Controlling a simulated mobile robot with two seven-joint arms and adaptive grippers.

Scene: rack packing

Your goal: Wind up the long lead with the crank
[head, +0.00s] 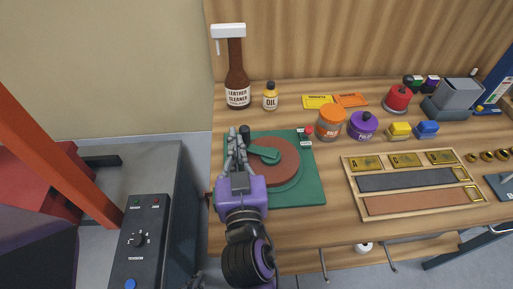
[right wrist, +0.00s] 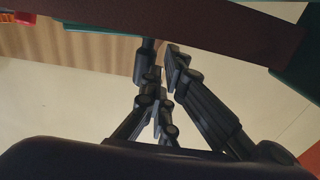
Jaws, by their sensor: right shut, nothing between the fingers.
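The winder stands at the left of the bench in the head view: a green base plate (head: 308,185), a round red-brown reel (head: 285,172) and a green crank arm (head: 263,153). A dark upright knob (head: 245,132) stands at the crank's outer left end. My right gripper (head: 238,146) is over the plate's left part, just beside the knob and crank. It is shut and empty; its fingertips also show in the right wrist view (right wrist: 165,75), below a red-brown and green edge. Whether it touches the knob is unclear. I cannot make out the long lead separately.
A brown cleaner bottle (head: 237,85) and an oil bottle (head: 270,98) stand behind the winder. An orange jar (head: 329,123) and a purple jar (head: 362,126) stand close to its right. A wooden tray (head: 350,181) lies farther right. A grey control cabinet (head: 145,240) is at the left.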

